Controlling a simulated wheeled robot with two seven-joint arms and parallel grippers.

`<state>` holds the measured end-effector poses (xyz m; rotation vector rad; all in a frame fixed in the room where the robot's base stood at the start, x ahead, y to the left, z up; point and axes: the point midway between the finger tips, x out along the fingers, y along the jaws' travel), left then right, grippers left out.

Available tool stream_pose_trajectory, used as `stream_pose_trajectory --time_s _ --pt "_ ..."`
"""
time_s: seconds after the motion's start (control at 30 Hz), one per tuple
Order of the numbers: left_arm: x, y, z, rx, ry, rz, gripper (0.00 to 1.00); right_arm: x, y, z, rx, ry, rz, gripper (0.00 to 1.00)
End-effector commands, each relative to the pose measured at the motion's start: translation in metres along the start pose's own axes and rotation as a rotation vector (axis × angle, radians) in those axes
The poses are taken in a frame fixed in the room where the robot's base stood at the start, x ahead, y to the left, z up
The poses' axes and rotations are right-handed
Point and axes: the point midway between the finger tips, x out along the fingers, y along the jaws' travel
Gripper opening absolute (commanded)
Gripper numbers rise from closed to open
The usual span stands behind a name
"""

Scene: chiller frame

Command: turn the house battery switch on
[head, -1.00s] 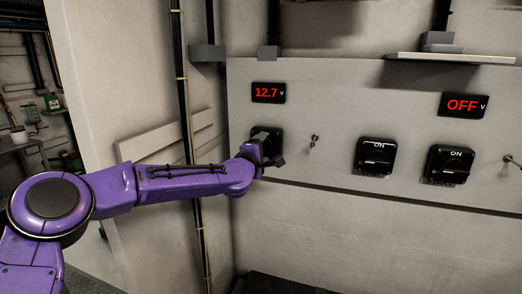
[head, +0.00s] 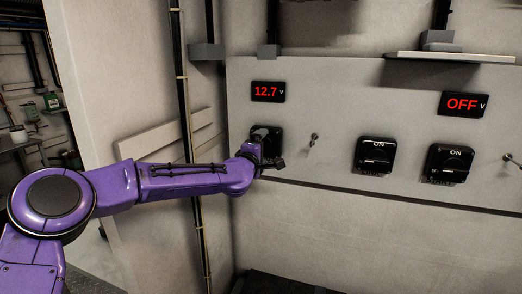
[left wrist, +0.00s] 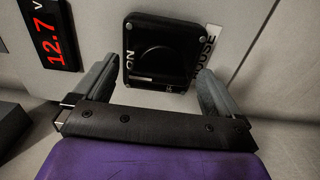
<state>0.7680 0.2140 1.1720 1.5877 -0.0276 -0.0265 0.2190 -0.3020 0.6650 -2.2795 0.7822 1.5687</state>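The house battery switch (left wrist: 160,50) is a black square plate with a round dark knob, and the word HOUSE is printed beside it in the left wrist view. Its ON label shows at the plate's left side there. The knob's exact angle is too dark to tell. In the head view the switch (head: 262,133) is partly hidden behind my left gripper (head: 272,160). In the left wrist view my left gripper (left wrist: 158,85) is open, its two fingers apart on either side of the switch's lower part, with nothing between them in grip. My right gripper is not in view.
A red 12.7 V display (head: 268,92) sits above the switch. A small toggle (head: 313,140) is to its right. Two more black switches (head: 375,156) (head: 450,163) and a display reading OFF (head: 464,104) are further right. A wall with conduit stands at left.

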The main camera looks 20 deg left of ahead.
Motion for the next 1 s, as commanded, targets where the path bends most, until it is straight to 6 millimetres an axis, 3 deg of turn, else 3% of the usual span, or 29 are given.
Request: stream_pose_trajectory --time_s 0.27,0.5,0.7,1.0 --pt "-0.011 -0.001 0.0 -0.001 0.0 0.001 0.98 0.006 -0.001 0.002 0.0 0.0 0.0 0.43" --pt "-0.067 -0.003 0.0 -0.003 -0.002 0.002 0.98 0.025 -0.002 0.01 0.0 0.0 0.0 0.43" --pt "-0.099 -0.001 0.0 -0.001 0.0 0.001 0.98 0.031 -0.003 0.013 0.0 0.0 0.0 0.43" --pt "-0.105 -0.001 0.0 0.0 0.0 -0.001 0.98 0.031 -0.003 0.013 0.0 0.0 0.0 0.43"
